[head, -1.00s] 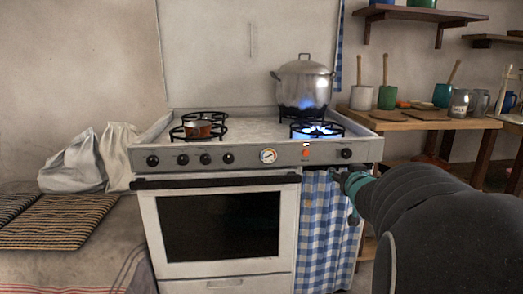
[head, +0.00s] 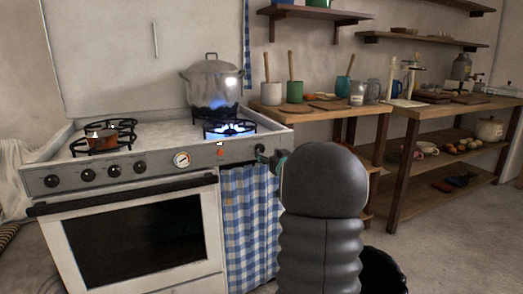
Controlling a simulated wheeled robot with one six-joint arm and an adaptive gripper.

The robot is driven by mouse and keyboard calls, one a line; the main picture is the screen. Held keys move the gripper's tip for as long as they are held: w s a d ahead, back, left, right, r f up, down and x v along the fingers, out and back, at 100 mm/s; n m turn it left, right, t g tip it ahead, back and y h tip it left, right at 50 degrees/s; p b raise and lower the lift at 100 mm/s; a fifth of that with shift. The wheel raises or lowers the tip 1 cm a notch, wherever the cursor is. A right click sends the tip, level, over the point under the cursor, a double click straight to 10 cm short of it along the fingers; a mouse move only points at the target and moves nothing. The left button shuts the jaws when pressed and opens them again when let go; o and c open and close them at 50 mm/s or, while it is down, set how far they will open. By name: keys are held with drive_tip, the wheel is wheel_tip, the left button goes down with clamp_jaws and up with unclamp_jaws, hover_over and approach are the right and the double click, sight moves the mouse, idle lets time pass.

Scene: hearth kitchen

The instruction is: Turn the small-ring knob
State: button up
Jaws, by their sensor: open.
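The stove's front panel (head: 205,155) carries several black knobs in a row at the left, one of them here (head: 88,175), and a single black knob (head: 260,149) at the right end. I cannot read which knob is marked small-ring. My gripper (head: 270,159), with teal parts, is open at the right-end knob, very close to it; whether it touches or surrounds the knob I cannot tell. My dark arm hides part of the gripper.
A lidded steel pot (head: 212,85) stands at the back right, with a blue flame (head: 230,127) at the ring before it. A checked curtain (head: 250,215) hangs below the panel. Wooden tables (head: 325,110) stand at right.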

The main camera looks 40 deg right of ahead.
sight(261, 149)
drive_tip(key=shift+x, duration=2.75)
drive_tip(key=shift+s, duration=0.1)
drive_tip(key=shift+c, duration=0.2)
drive_tip(key=c, duration=1.1)
